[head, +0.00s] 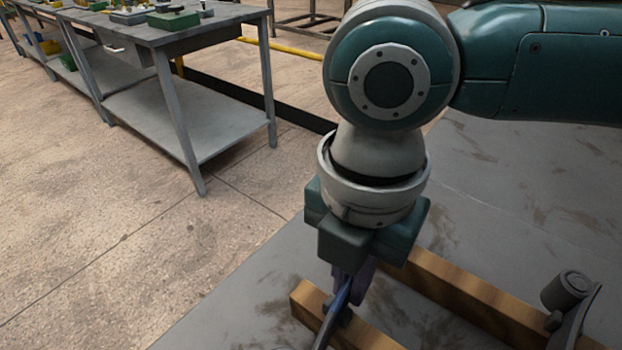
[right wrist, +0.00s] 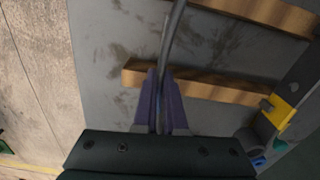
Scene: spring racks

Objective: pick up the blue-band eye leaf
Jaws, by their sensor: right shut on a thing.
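My right gripper (head: 350,283) points down over the grey table and is shut on a thin dark strip, the blue-band eye leaf (head: 330,322). A bluish stretch shows on the leaf just below the fingers. In the right wrist view, my right gripper (right wrist: 160,92) has its purple fingers closed on the leaf (right wrist: 173,42), which runs up past the wooden bars to the top edge. Its eye end and any contact with the bars are hard to make out. My left gripper is in neither view.
Two wooden bars lie on the grey table, one nearer (head: 308,300) and one behind (head: 462,287). A dark part with a rolled eye (head: 568,290) stands at right. A yellow-marked part (right wrist: 284,112) sits near the wrist view's right edge. A workbench (head: 175,110) stands far left, across open floor.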

